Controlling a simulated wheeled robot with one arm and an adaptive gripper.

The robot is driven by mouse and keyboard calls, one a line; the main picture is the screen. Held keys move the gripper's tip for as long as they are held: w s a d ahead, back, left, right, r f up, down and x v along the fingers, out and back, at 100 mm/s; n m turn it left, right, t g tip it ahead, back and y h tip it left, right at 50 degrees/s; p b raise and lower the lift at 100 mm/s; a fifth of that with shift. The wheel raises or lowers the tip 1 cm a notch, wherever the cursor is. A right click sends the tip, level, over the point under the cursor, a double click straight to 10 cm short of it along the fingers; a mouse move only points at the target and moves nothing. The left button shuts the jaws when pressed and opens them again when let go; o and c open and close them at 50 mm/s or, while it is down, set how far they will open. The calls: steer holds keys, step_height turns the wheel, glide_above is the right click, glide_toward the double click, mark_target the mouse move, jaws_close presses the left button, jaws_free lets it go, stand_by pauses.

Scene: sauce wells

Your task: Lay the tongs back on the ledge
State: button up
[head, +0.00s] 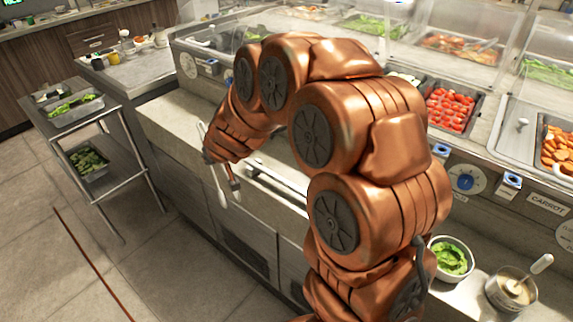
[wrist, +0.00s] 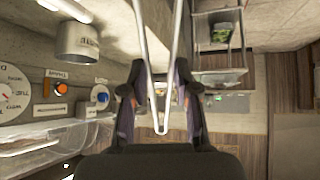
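The tongs (wrist: 146,45) are slim and pale metal. In the wrist view their two arms run up from a bend between my fingers and spread apart. My gripper (wrist: 161,70) is shut on them, a finger against each side. In the head view, my gripper (head: 222,174) hangs at the front edge of the grey ledge (head: 172,118), with the tongs (head: 219,188) slanting through it. They look held above the ledge, not lying on it; the exact gap is hard to tell. My copper arm hides the middle of the ledge.
A cart (head: 82,120) with greens stands at left over open floor. A steel cylinder (wrist: 88,42) shows in the wrist view.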

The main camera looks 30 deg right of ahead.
steer(key=shift+w+d+r+n+g+p, duration=1)
steer(key=shift+w+d+g, duration=1.65)
steer(key=shift+d, duration=1.85)
steer(key=s+d+f+n+g+p, duration=0.1)
steer(key=s+d+g+p, duration=0.1)
steer(key=s+d, duration=0.45)
steer(key=s+d+f+n+g+p, duration=0.1)
steer(key=s+d+g, duration=0.25)
steer(key=d, duration=0.55)
steer(key=shift+t, duration=0.4)
step_height(320, 180, down, 10)
steer(key=p, duration=0.3)
steer(key=shift+r+p, duration=0.15)
steer(key=shift+p, duration=0.15)
steer(key=o, duration=0.6)
steer(key=shift+c, duration=0.2)
